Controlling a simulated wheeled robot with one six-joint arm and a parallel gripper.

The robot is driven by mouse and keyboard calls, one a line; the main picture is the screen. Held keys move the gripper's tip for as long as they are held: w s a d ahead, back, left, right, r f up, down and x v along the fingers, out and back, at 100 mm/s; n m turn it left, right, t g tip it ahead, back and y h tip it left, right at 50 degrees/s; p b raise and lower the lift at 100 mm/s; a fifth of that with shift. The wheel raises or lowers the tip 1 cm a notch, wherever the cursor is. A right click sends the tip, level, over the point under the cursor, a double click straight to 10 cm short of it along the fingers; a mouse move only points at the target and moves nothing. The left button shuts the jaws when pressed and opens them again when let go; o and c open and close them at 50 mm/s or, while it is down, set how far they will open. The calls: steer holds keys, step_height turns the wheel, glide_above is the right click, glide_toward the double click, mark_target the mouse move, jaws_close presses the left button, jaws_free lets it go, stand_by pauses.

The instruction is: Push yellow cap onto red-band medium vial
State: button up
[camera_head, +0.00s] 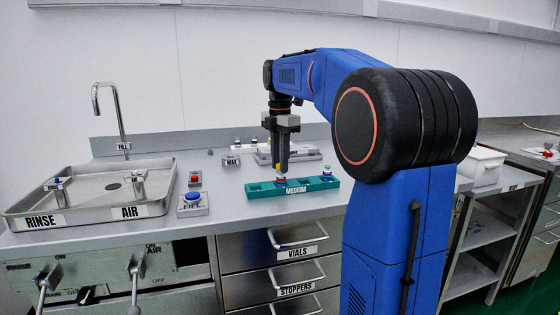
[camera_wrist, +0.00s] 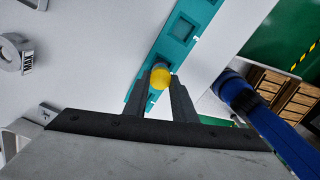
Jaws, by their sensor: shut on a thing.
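A yellow cap (camera_head: 280,168) sits between my fingertips, low over the teal rack (camera_head: 315,185) labelled MEDIUM. My gripper (camera_head: 283,166) points straight down and is shut on the cap. Just below the cap is the red-band vial (camera_head: 281,178), in a slot of the rack; the gap between cap and vial is too small to tell if they touch. In the wrist view, the round yellow cap (camera_wrist: 160,77) shows between the two dark fingertips (camera_wrist: 160,86), over the teal rack (camera_wrist: 160,53). The vial is hidden there under the cap.
A blue-topped vial (camera_head: 326,173) stands at the rack's right end. Buttons (camera_head: 192,202), a MAX-labelled fixture (camera_head: 231,160) and a sink tray (camera_head: 45,217) are to the left. A grey fixture (camera_head: 308,154) is behind my gripper. A white bin (camera_head: 484,164) is at right.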

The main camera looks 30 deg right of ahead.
stand_by(0.4)
steer(key=o, duration=1.1)
steer(key=shift+r, duration=0.15)
step_height(320, 180, up, 17)
steer(key=s+a+f+m+t, duration=0.2)
steer(key=s+a+f+m, duration=0.75)
steer(key=s+f, duration=0.4)
steer(key=s+a+f+m+t, duration=0.1)
steer(key=s+a+f+m, duration=0.1)
steer(key=s+f, duration=0.3)
steer(key=s+a+f+m+t, duration=0.1)
steer(key=s+f+m, duration=0.3)
steer(key=f, duration=0.7)
steer(key=s+a+f+m, duration=0.3)
steer(key=s+f, duration=0.4)
steer(key=f, duration=0.1)
steer(key=shift+s+f+m+t, duration=0.1)
steer(key=shift+s+m+t, duration=0.25)
steer(key=shift+t, duration=0.05)
